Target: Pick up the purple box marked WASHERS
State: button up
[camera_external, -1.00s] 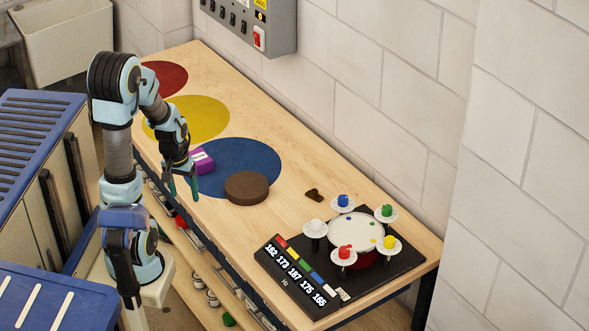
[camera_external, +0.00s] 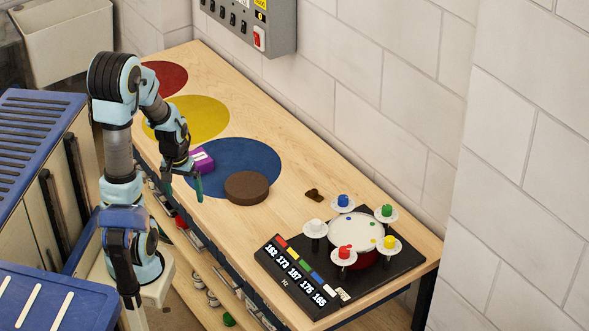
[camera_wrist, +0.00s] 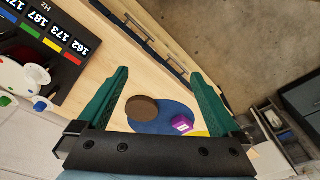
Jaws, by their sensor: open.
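The purple box (camera_external: 203,160) with a white label stands on the bench, at the left edge of the blue disc (camera_external: 240,166). Its lettering is too small to read. The box also shows in the wrist view (camera_wrist: 182,124), between the fingers and closer to the right one. My gripper (camera_external: 183,186) is open and empty, close in front of the box near the bench's front edge. In the wrist view my gripper (camera_wrist: 160,85) has its two green fingers spread wide. I cannot tell the exact gap to the box.
A brown round block (camera_external: 246,187) sits on the blue disc, right of the box. Yellow (camera_external: 195,117) and red (camera_external: 163,77) discs lie farther left. A drum (camera_external: 355,231) on a black board (camera_external: 402,254) stands at the right. A grey switch box (camera_external: 250,20) hangs on the wall.

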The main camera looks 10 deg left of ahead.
jog(key=n+t+y+b, duration=0.25)
jog(key=n+b, duration=0.75)
jog(key=b, duration=1.1)
send_near(200, 157)
jog(key=shift+d+f+g+y, duration=0.1)
jog(key=shift+d+g+y, duration=0.05)
jog(key=shift+g+y, duration=0.25)
jog(key=shift+w+f+p, duration=0.25)
jog(key=shift+p, duration=0.15)
jog(key=p+x, duration=0.1)
jog(key=x, duration=0.3)
jog(key=shift+w+f, duration=0.1)
jog(key=shift+f, duration=0.05)
jog(key=shift+p+x, duration=1)
jog(key=shift+x, duration=1.75)
jog(key=shift+w, duration=0.15)
